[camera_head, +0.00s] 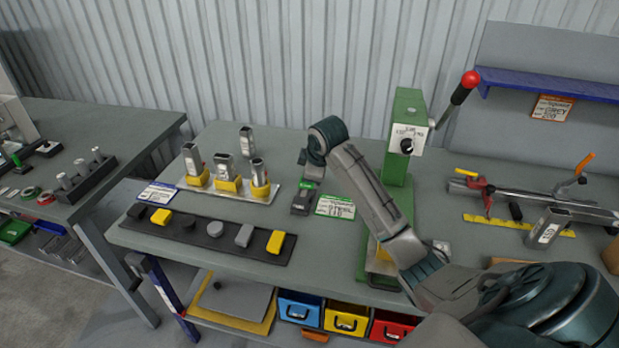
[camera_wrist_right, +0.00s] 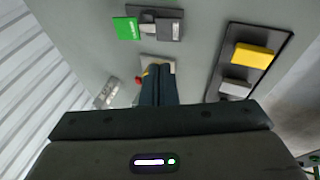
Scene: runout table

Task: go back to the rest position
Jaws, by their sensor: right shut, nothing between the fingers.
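My right arm (camera_head: 375,200) comes in from the lower right in the head view and bends down over the middle of the bench. My right gripper (camera_wrist_right: 160,85) shows in the wrist view with its two dark fingers together and nothing between them. It is above the grey bench top, near a dark block (camera_wrist_right: 168,29) and a green card (camera_wrist_right: 126,28). In the head view the fingertips are hard to make out near the dark block (camera_head: 302,204). My left gripper is not in view.
Metal tubes in yellow holders stand on a plate (camera_head: 264,197) left of my arm. A dark tray (camera_head: 203,239) with yellow and grey pieces lies in front. A green lever press (camera_head: 402,120) stands close behind my forearm. A rail tool (camera_head: 540,198) lies at right.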

